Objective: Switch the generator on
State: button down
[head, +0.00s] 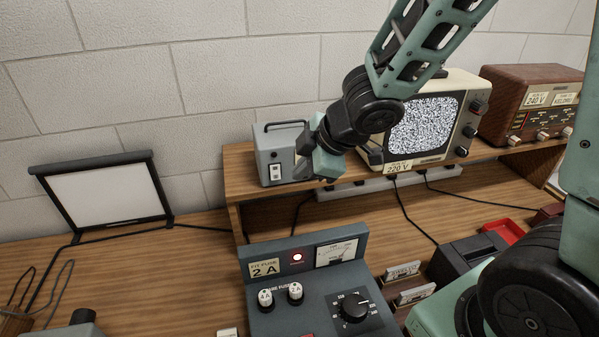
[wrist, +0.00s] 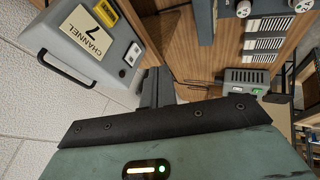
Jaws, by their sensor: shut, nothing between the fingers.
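The likely generator is a grey box (head: 284,140) with a carry handle, standing at the left end of the wooden shelf. Its front has a white switch (head: 275,173) and a small dark round lamp or socket above it. In the wrist view the box (wrist: 85,45) bears a "CHANNEL 7" label, and its switch (wrist: 132,55) is at the right side. I cannot tell the switch's position. My gripper (head: 318,150) is shut and empty, just right of the box, hiding part of its front. In the wrist view the fingers (wrist: 156,86) are apart from the switch.
A television (head: 425,125) shows static, marked 220 V. A brown radio (head: 530,100) is marked 240 V. Below, a control panel (head: 310,255) has a lit red lamp and "FIT FUSE 2 A". A white screen (head: 105,197) stands left.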

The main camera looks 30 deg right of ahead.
aim_at(281, 175)
jog(key=w+f+b, duration=0.1)
jog(key=w+f, duration=0.2)
jog(key=w+a+f+b, duration=0.1)
jog(key=w+f, duration=0.2)
jog(key=shift+w+a+f+b, duration=0.2)
jog(key=shift+w+f+b, duration=0.05)
jog(key=shift+w+b, duration=0.1)
jog(key=shift+w+d+f, duration=0.1)
jog(key=shift+w+f, duration=0.05)
jog(key=shift+w, duration=0.4)
jog(key=shift+w, duration=0.1)
jog(key=shift+w+f+p, duration=0.2)
jog(key=shift+p, duration=0.1)
jog(key=shift+r, duration=0.2)
